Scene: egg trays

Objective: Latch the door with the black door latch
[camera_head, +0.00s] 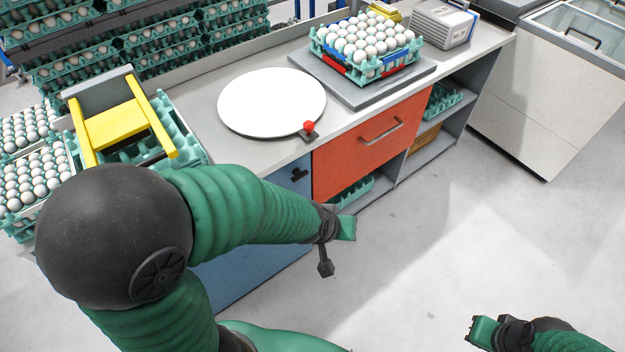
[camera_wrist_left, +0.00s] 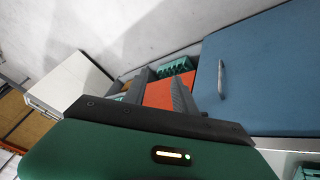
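The black door latch (camera_head: 299,174) sits high on the blue door (camera_head: 289,190), close to the orange drawer front. My left arm hides much of the door in the head view. The door fills the upper right of the left wrist view (camera_wrist_left: 265,75), with a grey handle (camera_wrist_left: 221,80); I cannot make out the latch there. My left gripper (camera_head: 325,268) is in front of the cabinet, below and right of the latch, apart from it. Its fingers (camera_wrist_left: 162,90) are spread and empty in the wrist view. My right gripper (camera_head: 471,330) is low at right, over the floor, its opening unclear.
The counter (camera_head: 200,90) above holds a white round plate (camera_head: 272,101), a red button (camera_head: 309,127) and an egg tray stack (camera_head: 365,62). The orange drawer (camera_head: 365,145) adjoins the door. A yellow frame (camera_head: 115,127) stands at left.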

